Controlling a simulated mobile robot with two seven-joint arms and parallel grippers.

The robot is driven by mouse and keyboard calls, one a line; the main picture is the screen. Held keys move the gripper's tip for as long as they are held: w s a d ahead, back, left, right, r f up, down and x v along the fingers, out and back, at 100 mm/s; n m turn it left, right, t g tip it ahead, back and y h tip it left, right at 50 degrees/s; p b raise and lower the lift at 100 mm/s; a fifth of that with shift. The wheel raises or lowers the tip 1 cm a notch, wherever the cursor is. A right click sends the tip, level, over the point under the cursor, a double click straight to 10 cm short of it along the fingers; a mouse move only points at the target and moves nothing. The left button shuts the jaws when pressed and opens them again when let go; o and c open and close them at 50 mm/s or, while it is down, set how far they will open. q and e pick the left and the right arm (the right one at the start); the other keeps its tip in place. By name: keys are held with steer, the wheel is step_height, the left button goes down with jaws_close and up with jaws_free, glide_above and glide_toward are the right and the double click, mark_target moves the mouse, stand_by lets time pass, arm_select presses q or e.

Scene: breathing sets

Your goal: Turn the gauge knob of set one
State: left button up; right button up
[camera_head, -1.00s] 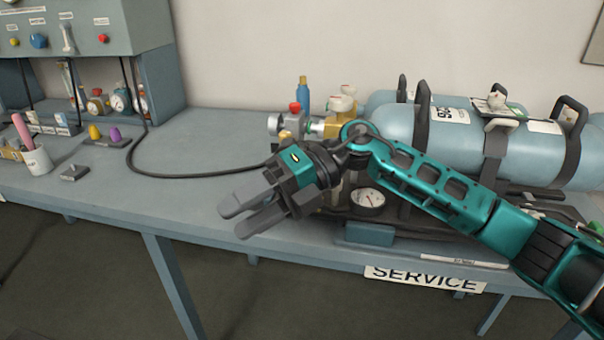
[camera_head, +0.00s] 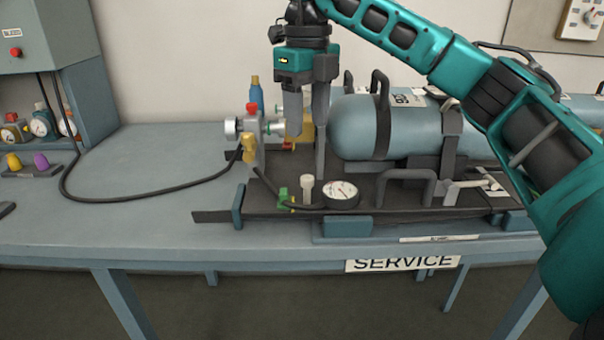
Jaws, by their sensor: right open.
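The breathing set lies on a dark backplate (camera_head: 212,215) on the bench, with a blue-grey cylinder (camera_head: 355,128) strapped to it. A round white-faced gauge (camera_head: 341,194) sits at the front of the plate. Left of it stand a small pale upright knob (camera_head: 307,188) and a green part (camera_head: 284,197). A valve with a silver end (camera_head: 233,128) and a red knob (camera_head: 252,108) is at the cylinder's left. My right gripper (camera_head: 306,140) points down with parted fingers, above and behind the gauge, in front of the valve area. My left gripper is out of view.
A black hose (camera_head: 150,194) runs from the valve across the bench (camera_head: 170,232) to the grey cabinet (camera_head: 50,38) at left. A blue bottle-like part (camera_head: 256,92) stands behind the valve. The bench's left middle is mostly clear.

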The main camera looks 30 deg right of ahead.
mark_target(306, 176)
step_height(306, 176, down, 10)
steer(key=shift+f+b, duration=0.15)
steer(key=shift+b, duration=0.6)
jaws_close()
